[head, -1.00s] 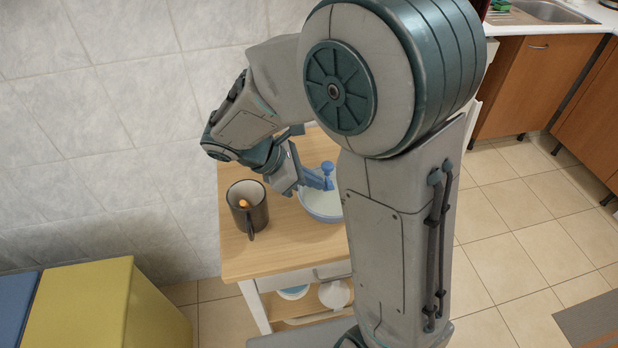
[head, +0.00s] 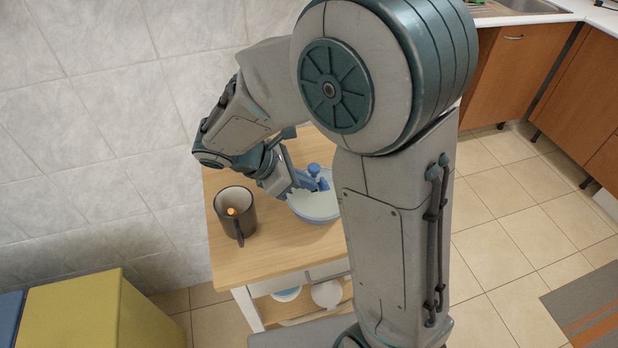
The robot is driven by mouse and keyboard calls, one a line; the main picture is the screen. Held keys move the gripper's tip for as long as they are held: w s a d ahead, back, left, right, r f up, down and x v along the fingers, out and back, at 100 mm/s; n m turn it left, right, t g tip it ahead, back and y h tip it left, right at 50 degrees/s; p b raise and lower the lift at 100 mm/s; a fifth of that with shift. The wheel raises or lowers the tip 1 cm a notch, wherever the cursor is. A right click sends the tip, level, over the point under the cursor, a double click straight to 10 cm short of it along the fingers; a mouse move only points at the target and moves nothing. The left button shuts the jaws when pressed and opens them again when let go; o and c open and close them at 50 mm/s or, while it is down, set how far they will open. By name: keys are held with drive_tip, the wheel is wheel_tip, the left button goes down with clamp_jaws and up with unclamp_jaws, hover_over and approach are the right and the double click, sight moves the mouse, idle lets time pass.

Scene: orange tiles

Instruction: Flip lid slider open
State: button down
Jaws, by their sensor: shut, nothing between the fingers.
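A blue and white round container (head: 318,206) stands on the wooden top of a small trolley (head: 262,258). A blue piece with a rounded knob (head: 314,170) sticks up at its far side, and I take it for the lid slider. My gripper (head: 306,183) is right at the blue piece, over the container's left rim. Its fingers are shut, with nothing seen between them. Whether it touches the blue piece cannot be told. My arm hides the container's right edge.
A dark mug (head: 236,216) with an orange item inside stands left of the container. White dishes (head: 326,294) sit on the shelf below. A yellow box (head: 95,310) is at the lower left, and a tiled wall (head: 90,130) rises behind.

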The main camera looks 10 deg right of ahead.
drive_tip(key=a, duration=0.3)
drive_tip(key=shift+s+a+r+p, duration=0.1)
drive_tip(key=shift+s+a+p, duration=0.05)
drive_tip(key=shift+a+p, duration=0.25)
drive_tip(key=v, duration=0.9)
drive_tip(key=shift+r, duration=0.25)
drive_tip(key=s+d+m+t+y, duration=0.1)
drive_tip(key=s+d+m+y, duration=0.3)
drive_tip(key=d+m, duration=0.3)
drive_tip(key=s+d+m+t+y, duration=0.1)
drive_tip(key=s+d+m+y, duration=0.4)
drive_tip(key=d+m, duration=0.3)
drive_tip(key=m, duration=0.3)
drive_tip(key=shift+s+f+m, duration=0.35)
drive_tip(key=shift+m, duration=0.05)
drive_tip(key=shift+d, duration=0.15)
